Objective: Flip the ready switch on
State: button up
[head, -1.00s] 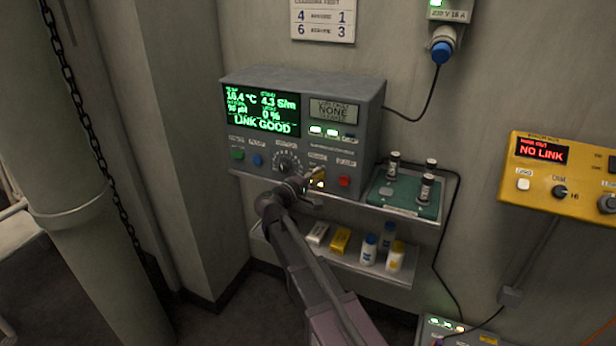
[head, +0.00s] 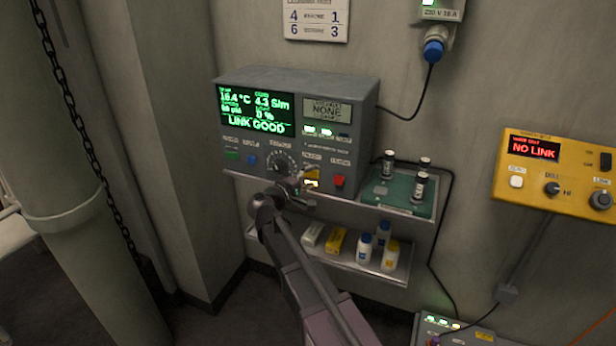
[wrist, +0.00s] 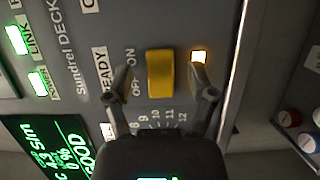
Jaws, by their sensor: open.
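The ready switch is a yellow rocker (wrist: 160,76) on the grey console, beside a READY label with OFF and ON marks. A small amber lamp (wrist: 198,57) near it is lit. My gripper (wrist: 161,84) is open and empty, with one fingertip on each side of the rocker in the wrist view. I cannot tell whether the fingers touch the panel, or which way the rocker is tipped. In the head view my gripper (head: 305,182) is at the console's lower front, partly covering the yellow switch (head: 312,174).
The console (head: 300,85) has a green screen reading LINK GOOD, a dial (head: 280,161) left of my gripper and a red button (head: 338,181) to its right. Below is a shelf (head: 345,262) with bottles and boxes. A yellow box (head: 590,170) reading NO LINK hangs at right.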

jog(key=v, duration=1.1)
dwell(0.3)
jog(key=s+d+f+m+g+y+p, duration=0.1)
jog(key=d+f+m+g+p, duration=0.15)
jog(key=d, duration=0.35)
jog(key=s+d+f+m+g+y+p, duration=0.1)
jog(key=s+d+f+g, duration=0.15)
jog(key=d, duration=0.45)
jog(key=s+d+f+m+g+p, duration=0.1)
jog(key=d+m+g, duration=0.1)
jog(key=d+g, duration=0.3)
jog(key=s+d+f+m+g+y+p, duration=0.2)
jog(key=s+d+m+g+y+p, duration=0.2)
jog(key=s+d+y, duration=0.5)
jog(key=shift+s+d+m+p, duration=0.4)
jog(key=shift+s+p, duration=0.65)
jog(key=shift+s, duration=0.7)
jog(key=shift+c, duration=0.2)
